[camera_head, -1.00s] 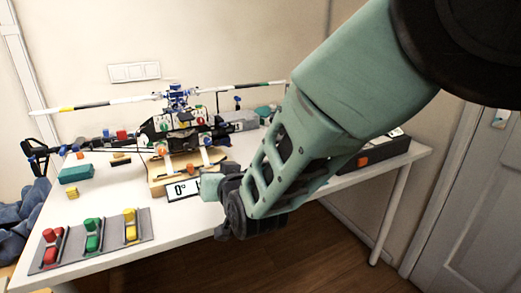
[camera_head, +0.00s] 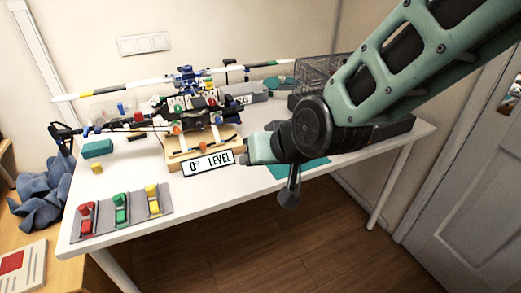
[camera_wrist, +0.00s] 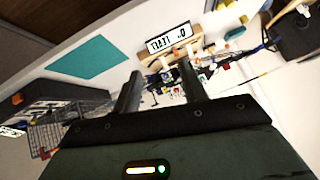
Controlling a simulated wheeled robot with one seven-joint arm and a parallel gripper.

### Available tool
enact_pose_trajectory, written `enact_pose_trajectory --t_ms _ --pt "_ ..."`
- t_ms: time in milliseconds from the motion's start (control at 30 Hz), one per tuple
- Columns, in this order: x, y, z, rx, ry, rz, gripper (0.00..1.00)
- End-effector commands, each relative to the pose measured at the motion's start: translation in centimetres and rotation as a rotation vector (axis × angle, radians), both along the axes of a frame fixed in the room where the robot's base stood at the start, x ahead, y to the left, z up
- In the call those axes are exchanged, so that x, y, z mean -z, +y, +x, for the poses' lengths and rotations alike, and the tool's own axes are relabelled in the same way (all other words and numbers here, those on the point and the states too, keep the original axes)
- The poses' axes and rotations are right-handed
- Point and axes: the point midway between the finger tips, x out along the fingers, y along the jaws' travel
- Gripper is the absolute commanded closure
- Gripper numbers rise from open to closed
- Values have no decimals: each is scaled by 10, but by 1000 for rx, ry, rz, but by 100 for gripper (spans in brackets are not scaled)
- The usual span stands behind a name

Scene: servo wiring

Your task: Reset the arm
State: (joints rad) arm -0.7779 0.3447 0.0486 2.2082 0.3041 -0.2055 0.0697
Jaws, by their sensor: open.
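My gripper (camera_head: 290,190) hangs at the right front of the white table (camera_head: 225,208), its fingers pointing down and seen nearly edge-on in the head view. In the wrist view my gripper (camera_wrist: 158,82) shows two dark fingers apart, with nothing held between them. The model helicopter (camera_head: 190,105) stands on a wooden stand (camera_head: 172,160) with a "0° LEVEL" sign (camera_head: 209,164), left of my gripper. The sign shows upside down in the wrist view (camera_wrist: 169,40), beyond the fingertips. My forearm hides part of the table's right side.
A grey tray (camera_head: 137,214) with red, green and yellow connectors lies at the front left. A teal mat (camera_head: 312,168) lies behind my gripper. A wire basket (camera_head: 318,72) stands at the back right. The table's front edge is clear between tray and gripper.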

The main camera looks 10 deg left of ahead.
Motion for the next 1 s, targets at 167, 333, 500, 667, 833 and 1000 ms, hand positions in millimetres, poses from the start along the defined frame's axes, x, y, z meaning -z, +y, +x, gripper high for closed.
enact_pose_trajectory --t_ms 167,333,500,667,833,1000 --pt "0 -1 -1 -1 2 -2 58" --pt "0 0 -1 -1 1 -1 58" --pt "-2 -4 -4 -6 12 -9 58" --pt "-12 -47 -50 -74 146 -117 58" --pt "-19 -120 -126 -175 329 -321 58" --pt "-22 -176 -179 -226 449 -487 58"
